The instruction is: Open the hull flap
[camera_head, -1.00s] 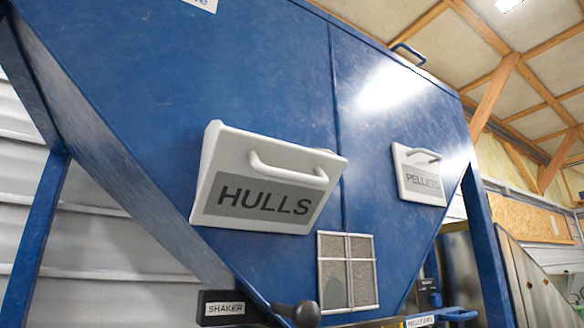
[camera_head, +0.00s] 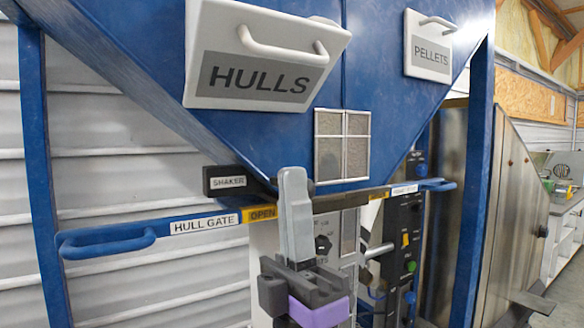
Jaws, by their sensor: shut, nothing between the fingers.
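The hull flap (camera_head: 255,85) is a white panel marked HULLS on the blue hopper, at the top of the head view; its upper edge is cut off. A white bar handle (camera_head: 285,50) crosses its upper part. The flap's side face shows at the left; I cannot tell whether it stands ajar. My gripper (camera_head: 294,180) points upward below the flap, apart from it. Its grey fingers are shut and empty, with black and purple parts beneath. It hides part of the panel behind it.
The white PELLETS flap (camera_head: 431,48) is at the upper right. A mesh window (camera_head: 342,145) sits below the flaps. The blue HULL GATE bar (camera_head: 150,233) runs across behind my gripper, near the SHAKER box (camera_head: 226,181). A black control strip (camera_head: 403,255) stands to the right.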

